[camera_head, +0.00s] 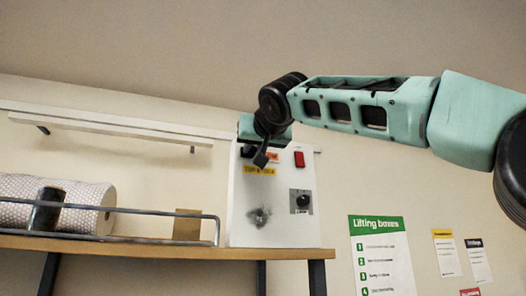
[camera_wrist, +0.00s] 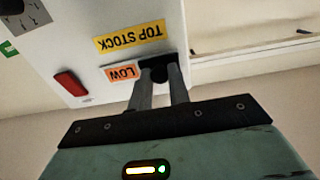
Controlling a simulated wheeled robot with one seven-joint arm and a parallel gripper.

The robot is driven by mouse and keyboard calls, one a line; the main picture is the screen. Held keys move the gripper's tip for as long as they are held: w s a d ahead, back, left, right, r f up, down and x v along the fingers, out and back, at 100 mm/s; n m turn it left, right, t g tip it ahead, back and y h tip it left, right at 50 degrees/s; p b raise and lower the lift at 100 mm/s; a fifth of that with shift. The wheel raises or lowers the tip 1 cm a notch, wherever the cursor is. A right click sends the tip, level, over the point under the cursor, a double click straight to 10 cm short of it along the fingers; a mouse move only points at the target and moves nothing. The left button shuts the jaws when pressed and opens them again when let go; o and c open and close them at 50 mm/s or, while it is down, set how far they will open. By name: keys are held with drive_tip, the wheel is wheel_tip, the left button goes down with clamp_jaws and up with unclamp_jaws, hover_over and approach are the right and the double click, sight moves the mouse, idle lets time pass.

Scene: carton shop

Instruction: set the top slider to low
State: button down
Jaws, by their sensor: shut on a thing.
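The white control box (camera_head: 238,200) stands on the shelf and carries a yellow TOP STOCK label (camera_head: 259,170), which also shows upside down in the wrist view (camera_wrist: 130,37). An orange LOW label (camera_wrist: 122,72) sits beside it. The black knob of the top slider (camera_wrist: 158,73) is just right of the LOW label in the wrist view. My gripper (camera_wrist: 160,68) is shut on this knob, one finger on each side. In the head view my gripper (camera_head: 261,156) is at the upper part of the box front and hides the knob. The slider's track is mostly hidden.
A red switch (camera_head: 299,159) and a black dial (camera_head: 301,201) are on the box's right side. A roll (camera_head: 85,198) lies behind a metal rail (camera_head: 140,211) on the wooden shelf (camera_head: 150,249), left of the box. Posters (camera_head: 382,255) hang on the wall at right.

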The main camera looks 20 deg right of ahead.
drive_tip(key=shift+a, duration=0.15)
drive_tip(key=c, duration=1.3)
unclamp_jaws()
drive_tip(key=shift+a, duration=0.1)
drive_tip(key=shift+s, duration=0.1)
drive_tip(key=s+b, duration=0.6)
drive_tip(key=s, duration=1.1)
drive_tip(key=shift+s, duration=0.15)
